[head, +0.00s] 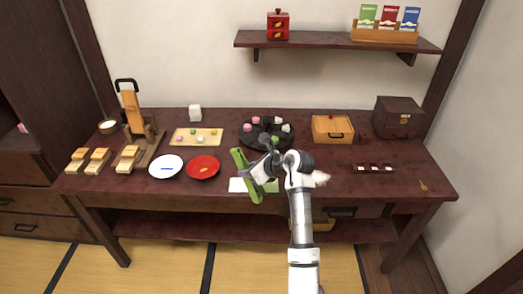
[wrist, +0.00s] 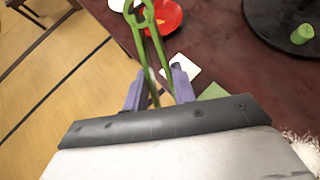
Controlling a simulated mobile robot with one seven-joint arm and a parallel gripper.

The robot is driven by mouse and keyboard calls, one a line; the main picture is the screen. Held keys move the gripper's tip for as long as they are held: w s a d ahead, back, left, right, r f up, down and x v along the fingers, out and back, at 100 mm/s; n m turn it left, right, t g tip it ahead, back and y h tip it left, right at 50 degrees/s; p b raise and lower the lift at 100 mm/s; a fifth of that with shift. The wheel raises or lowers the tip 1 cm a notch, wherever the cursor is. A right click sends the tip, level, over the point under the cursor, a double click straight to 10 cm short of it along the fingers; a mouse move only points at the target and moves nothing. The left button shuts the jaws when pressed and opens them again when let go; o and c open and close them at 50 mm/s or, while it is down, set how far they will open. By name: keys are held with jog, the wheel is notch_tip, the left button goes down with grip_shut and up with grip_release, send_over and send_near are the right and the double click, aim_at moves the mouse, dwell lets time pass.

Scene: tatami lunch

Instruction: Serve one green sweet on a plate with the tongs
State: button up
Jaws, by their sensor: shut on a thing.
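My gripper (wrist: 157,84) is shut on the green tongs (head: 243,172), over the front edge of the table; the tongs also show in the wrist view (wrist: 153,38). A green sweet (wrist: 302,34) sits on the dark round stand (wrist: 262,22), which is behind my gripper in the head view. Pink and pale sweets sit on that stand too. The red plate (head: 204,174) with a yellow mark lies left of the tongs. The white plate (head: 158,168) with a blue mark lies further left. No sweet shows on either plate.
A pale tray (head: 207,143) with several small sweets lies behind the plates. White and green sheets (wrist: 183,72) lie under my gripper. A wooden box (head: 332,128) and a dark chest (head: 398,116) stand at the right; a shelf (head: 335,41) hangs above.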

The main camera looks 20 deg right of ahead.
jog(key=s+a+f+m+t+h+b, duration=0.1)
jog(key=s+a+f, duration=0.3)
jog(key=f, duration=0.5)
jog(key=s+a+f+m+h+b, duration=0.2)
jog(key=s+a+f, duration=0.3)
jog(key=a+f, duration=0.4)
jog(key=shift+m+t+h+b, duration=0.4)
jog(key=shift+m+b, duration=0.2)
jog(key=shift+b, duration=0.15)
jog(key=shift+a, duration=0.1)
